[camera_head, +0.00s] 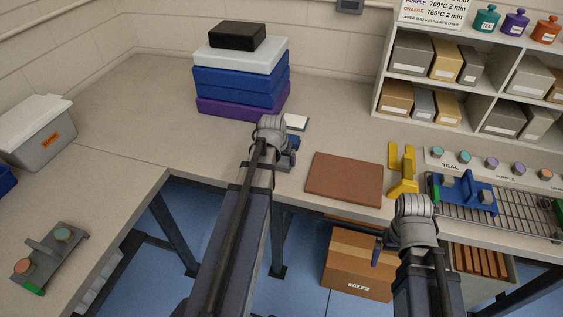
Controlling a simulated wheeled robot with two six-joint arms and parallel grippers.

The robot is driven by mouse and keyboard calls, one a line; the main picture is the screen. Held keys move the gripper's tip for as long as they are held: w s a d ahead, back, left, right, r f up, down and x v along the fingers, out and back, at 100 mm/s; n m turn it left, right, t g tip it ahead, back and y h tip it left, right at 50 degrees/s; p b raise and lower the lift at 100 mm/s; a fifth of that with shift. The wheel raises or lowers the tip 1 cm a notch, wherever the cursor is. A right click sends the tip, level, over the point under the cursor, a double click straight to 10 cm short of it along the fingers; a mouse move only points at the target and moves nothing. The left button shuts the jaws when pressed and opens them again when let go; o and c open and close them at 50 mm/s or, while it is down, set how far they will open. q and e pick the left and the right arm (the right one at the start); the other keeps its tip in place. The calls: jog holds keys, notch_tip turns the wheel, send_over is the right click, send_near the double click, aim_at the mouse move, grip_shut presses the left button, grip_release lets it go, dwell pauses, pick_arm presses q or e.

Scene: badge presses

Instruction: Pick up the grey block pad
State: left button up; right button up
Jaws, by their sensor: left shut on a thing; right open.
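My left gripper (289,153) is over the table between the stacked boxes and the brown board. It is shut on a small grey piece (284,162), which looks like the grey block pad. The wrist and fingers hide much of it, and I cannot tell whether it touches the table. My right gripper (380,248) is open and empty in front of the table's front edge, below the brown board.
A brown board (345,180) lies to the right, beside a yellow stand (403,172). A blue fixture (463,192) sits on a wire rack (515,215). Stacked boxes (240,77) and a white-topped pad (296,122) are behind the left gripper. Table at left centre is clear.

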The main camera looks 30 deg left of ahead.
aim_at(281, 158)
pick_arm(q)
jog(key=shift+r, duration=0.15)
notch_tip(281, 158, up, 10)
jog(key=p, duration=1)
